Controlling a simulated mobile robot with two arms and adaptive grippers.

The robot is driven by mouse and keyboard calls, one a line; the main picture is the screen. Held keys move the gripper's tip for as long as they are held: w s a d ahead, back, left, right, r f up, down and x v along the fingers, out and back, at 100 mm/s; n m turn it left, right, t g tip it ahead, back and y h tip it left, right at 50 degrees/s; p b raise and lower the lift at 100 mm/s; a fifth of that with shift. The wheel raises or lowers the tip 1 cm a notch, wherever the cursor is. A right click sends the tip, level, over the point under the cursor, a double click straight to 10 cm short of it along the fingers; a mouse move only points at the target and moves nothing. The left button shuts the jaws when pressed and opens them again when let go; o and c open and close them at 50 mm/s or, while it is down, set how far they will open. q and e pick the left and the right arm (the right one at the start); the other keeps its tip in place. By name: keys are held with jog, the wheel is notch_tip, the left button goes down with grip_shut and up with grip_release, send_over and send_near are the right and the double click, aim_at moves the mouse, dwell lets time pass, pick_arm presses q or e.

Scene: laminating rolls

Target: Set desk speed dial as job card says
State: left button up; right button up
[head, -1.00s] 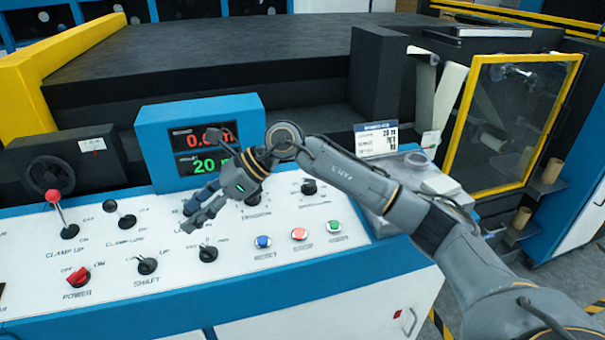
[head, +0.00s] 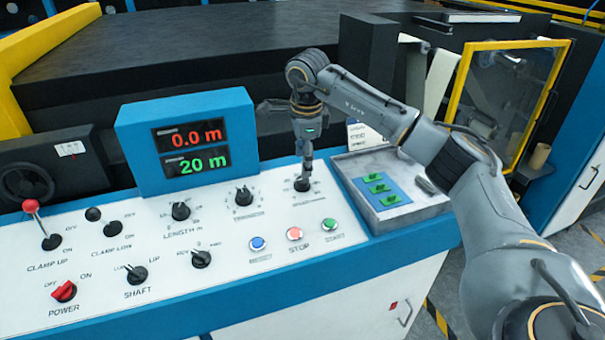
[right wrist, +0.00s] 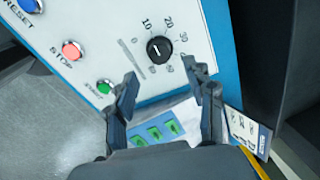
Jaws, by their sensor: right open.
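The speed dial (right wrist: 159,48) is a black knob with a white mark in the right wrist view. Numbers including 10, 20 and 30 are printed around it. My right gripper (right wrist: 160,78) is open, with its fingers apart and pointing toward the dial; I see no contact. In the head view the right gripper (head: 304,180) points down over the dial, largely hiding it. The job card (right wrist: 243,130) stands beside the tray, seen at a slant, and its text is unreadable. In the head view the card (head: 356,133) is partly behind my arm. My left gripper is out of view.
The display (head: 190,150) reads 0.0 m in red and 20 m in green. Stop (head: 295,233), start (head: 332,225) and reset (head: 257,243) buttons sit in front of the dial. A grey tray (head: 425,205) with green-marked pieces is to the right. Other knobs lie left.

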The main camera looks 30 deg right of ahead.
aim_at(302, 179)
jog(key=f, duration=0.4)
jog(key=w+f, duration=0.1)
jog(key=f, duration=0.1)
jog(key=shift+d+f+p, duration=0.15)
jog(key=shift+d+p, duration=0.05)
jog(key=shift+p, duration=0.2)
jog(key=shift+c, duration=0.2)
grip_shut()
